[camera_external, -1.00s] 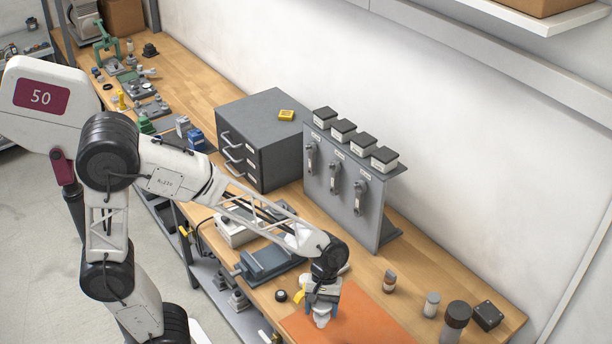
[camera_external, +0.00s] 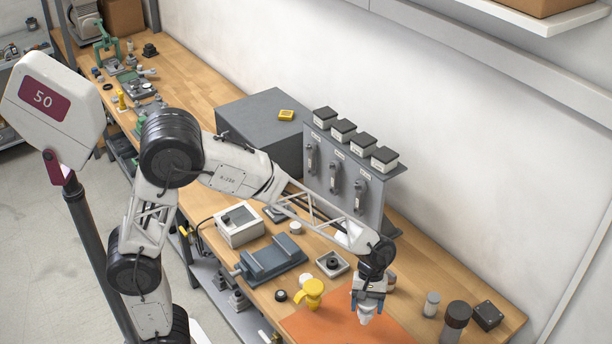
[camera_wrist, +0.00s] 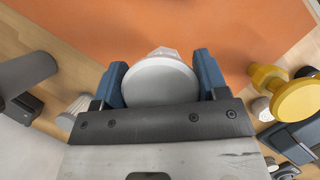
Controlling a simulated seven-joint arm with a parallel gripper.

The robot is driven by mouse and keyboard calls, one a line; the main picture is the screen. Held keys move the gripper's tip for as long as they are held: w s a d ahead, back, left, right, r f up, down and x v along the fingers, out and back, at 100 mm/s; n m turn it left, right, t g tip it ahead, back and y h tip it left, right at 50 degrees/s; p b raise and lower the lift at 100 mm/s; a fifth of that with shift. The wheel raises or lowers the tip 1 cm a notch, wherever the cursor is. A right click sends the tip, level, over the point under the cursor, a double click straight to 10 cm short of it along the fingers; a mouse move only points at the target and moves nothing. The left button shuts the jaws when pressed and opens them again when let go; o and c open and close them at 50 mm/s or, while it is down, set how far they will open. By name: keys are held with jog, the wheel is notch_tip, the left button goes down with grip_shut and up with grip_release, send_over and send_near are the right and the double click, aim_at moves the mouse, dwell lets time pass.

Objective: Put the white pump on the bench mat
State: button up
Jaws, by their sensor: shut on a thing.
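The white pump (camera_wrist: 160,82) sits between the two blue fingers of my gripper (camera_wrist: 165,88) in the wrist view, with its round white top toward the camera. In the external view my gripper (camera_external: 368,290) is shut on the white pump (camera_external: 366,316), whose pale lower end shows beneath the fingers. It is over the orange bench mat (camera_external: 335,328), which also fills the upper part of the wrist view (camera_wrist: 230,35). I cannot tell whether the pump touches the mat.
A yellow pump-like part (camera_external: 312,292) stands at the mat's back left edge. A blue-grey vise (camera_external: 270,260) and a grey box (camera_external: 240,226) lie farther left. A dark-topped jar (camera_external: 456,320), a small jar (camera_external: 431,304) and a black box (camera_external: 488,316) stand at the right.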

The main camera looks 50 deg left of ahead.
aim_at(371, 313)
jog(key=shift+w+d+f, duration=0.1)
jog(key=shift+w+d, duration=0.25)
jog(key=shift+w, duration=0.3)
jog(key=shift+f, duration=1.75)
jog(key=shift+f, duration=0.1)
jog(key=o, duration=1.2)
jog(key=shift+c, duration=0.2)
jog(key=v, duration=1.2)
